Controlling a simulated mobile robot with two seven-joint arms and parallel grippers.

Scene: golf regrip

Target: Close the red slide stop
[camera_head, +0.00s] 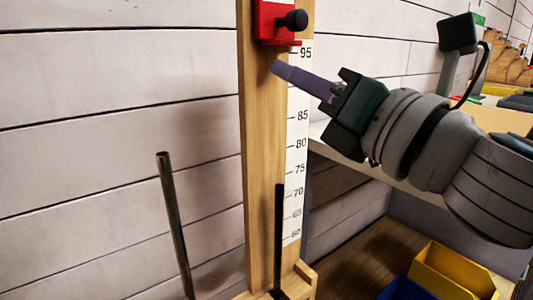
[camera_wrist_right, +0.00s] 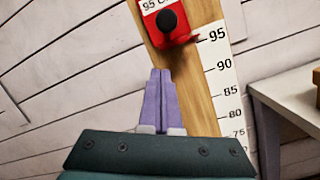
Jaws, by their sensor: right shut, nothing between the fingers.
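The red slide stop (camera_head: 273,22) sits high on an upright wooden post (camera_head: 262,150), just above the 95 mark of its white scale (camera_head: 298,130). A black round knob (camera_head: 293,20) sticks out of its front. It also shows at the top of the right wrist view (camera_wrist_right: 165,22). My right gripper (camera_head: 276,68) is shut and empty, with its purple fingertips in front of the post, a little below the stop. In the right wrist view its fingertips (camera_wrist_right: 160,72) point up toward the stop, apart from it. My left gripper is not in view.
A dark metal tube (camera_head: 175,225) stands left of the post, and a thin black rod (camera_head: 279,240) stands at its foot. A workbench (camera_head: 345,150) is on the right. A yellow bin (camera_head: 453,272) and a blue bin (camera_head: 404,290) are below it. A plank wall is behind.

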